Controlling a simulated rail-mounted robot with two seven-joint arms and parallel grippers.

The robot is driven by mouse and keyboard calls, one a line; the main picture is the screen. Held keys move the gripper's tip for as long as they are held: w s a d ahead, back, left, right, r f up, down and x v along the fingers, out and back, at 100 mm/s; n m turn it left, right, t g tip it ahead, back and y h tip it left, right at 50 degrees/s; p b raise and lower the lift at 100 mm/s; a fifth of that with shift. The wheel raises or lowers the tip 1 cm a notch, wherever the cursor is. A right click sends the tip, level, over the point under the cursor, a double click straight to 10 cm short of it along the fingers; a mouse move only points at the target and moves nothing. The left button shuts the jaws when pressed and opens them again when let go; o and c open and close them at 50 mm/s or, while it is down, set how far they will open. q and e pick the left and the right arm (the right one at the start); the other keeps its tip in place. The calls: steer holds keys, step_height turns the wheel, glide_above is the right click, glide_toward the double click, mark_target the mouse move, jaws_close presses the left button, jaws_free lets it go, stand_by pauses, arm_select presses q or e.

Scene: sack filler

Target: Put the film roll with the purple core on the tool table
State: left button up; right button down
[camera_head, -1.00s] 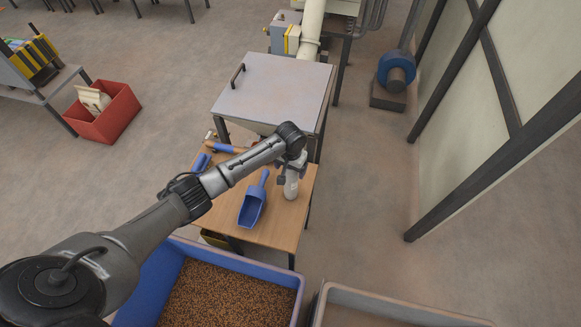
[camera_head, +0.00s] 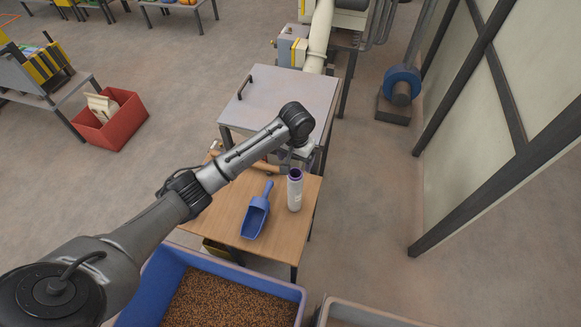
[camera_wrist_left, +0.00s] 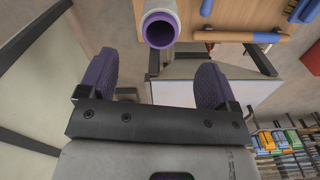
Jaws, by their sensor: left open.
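The film roll (camera_head: 295,190) is white with a purple core and stands upright on the wooden tool table (camera_head: 270,238), near its right edge. In the left wrist view the roll (camera_wrist_left: 160,13) shows its purple end, beyond my fingers and apart from them. My left gripper (camera_head: 301,152) is above and behind the roll in the head view, partly hidden by its own wrist. In the left wrist view my left gripper (camera_wrist_left: 155,82) is open, with nothing between its two purple-padded fingers. My right gripper is not in view.
A blue scoop (camera_head: 256,214) lies left of the roll, and an orange-handled tool (camera_head: 262,166) lies behind it. A grey-topped cabinet (camera_head: 285,98) stands behind the table. A blue bin of brown pellets (camera_head: 215,300) is in front.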

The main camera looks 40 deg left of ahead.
arm_select(q)
steer(key=s+d+f+m+t, duration=0.1)
steer(key=s+d+f+m, duration=0.1)
steer(key=s+d+f, duration=0.55)
steer(key=s+d+f+m+t, duration=0.1)
steer(key=s+d+f+m, duration=0.3)
steer(key=s, duration=0.6)
steer(key=s+r, duration=0.2)
steer(key=s, duration=0.6)
steer(key=s+d+r+n+t, duration=0.1)
steer(key=s+r, duration=0.1)
steer(key=s, duration=0.6)
steer(key=shift+s+d+r+t, duration=0.2)
steer(key=shift+s+r+t, duration=0.1)
step_height(320, 180, up, 11)
steer(key=p, duration=1.1)
